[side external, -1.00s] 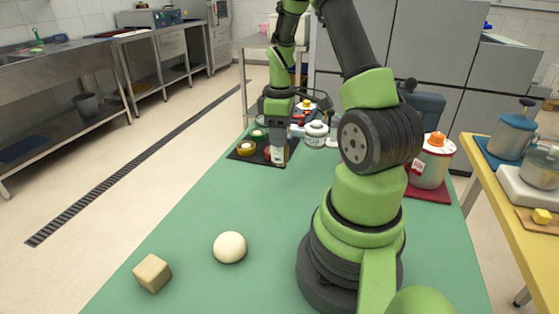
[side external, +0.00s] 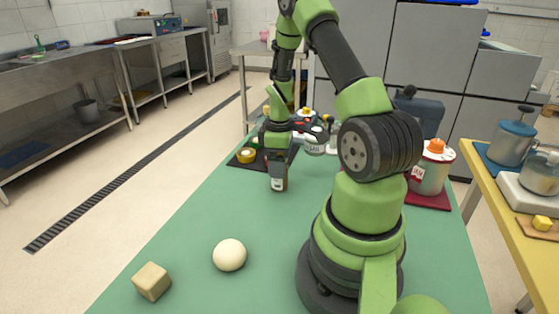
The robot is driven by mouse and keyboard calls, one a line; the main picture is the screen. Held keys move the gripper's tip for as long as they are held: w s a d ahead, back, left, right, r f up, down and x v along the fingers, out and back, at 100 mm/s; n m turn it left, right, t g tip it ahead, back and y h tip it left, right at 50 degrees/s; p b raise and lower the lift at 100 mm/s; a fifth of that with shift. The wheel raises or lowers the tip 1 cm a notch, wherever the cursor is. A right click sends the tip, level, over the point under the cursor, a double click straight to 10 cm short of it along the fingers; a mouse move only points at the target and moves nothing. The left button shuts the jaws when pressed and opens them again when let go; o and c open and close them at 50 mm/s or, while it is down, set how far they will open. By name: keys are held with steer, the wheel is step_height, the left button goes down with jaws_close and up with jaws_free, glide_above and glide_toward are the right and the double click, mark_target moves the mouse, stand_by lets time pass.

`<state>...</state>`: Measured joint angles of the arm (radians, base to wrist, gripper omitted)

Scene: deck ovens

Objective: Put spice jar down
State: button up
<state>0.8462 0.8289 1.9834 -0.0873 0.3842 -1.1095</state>
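The spice jar (side external: 278,184) is a small jar with a pale label and a dark base, upright below my gripper (side external: 279,172). My gripper points down and its fingers are around the jar's upper part, closed on it. The jar is over the green table top (side external: 215,215), in front of the dark mat (side external: 238,160). I cannot tell whether its base touches the table.
A yellow-rimmed round item (side external: 246,155) sits on the dark mat. A cream ball (side external: 229,255) and beige cube (side external: 151,281) lie at the front left. The table between is clear.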

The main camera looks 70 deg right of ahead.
steer(key=shift+r, duration=0.15)
step_height(320, 180, up, 12)
steer(key=w+a+r+m+t, duration=0.1)
steer(key=w+a+r+t, duration=0.1)
steer(key=a+r, duration=0.45)
steer(key=s+a+r+m+t+y, duration=0.1)
steer(key=s+a+r+m+t, duration=0.1)
steer(key=a, duration=0.7)
steer(key=s+a+r+m+t+y, duration=0.1)
steer(key=s+a+r+m+t, duration=0.1)
steer(key=a, duration=0.7)
steer(key=s+r+t, duration=0.1)
steer(key=s+r, duration=0.1)
steer(key=s, duration=0.1)
steer(key=shift+s+a+r+m, duration=0.15)
steer(key=shift+r+m, duration=0.2)
steer(key=shift+m, duration=0.05)
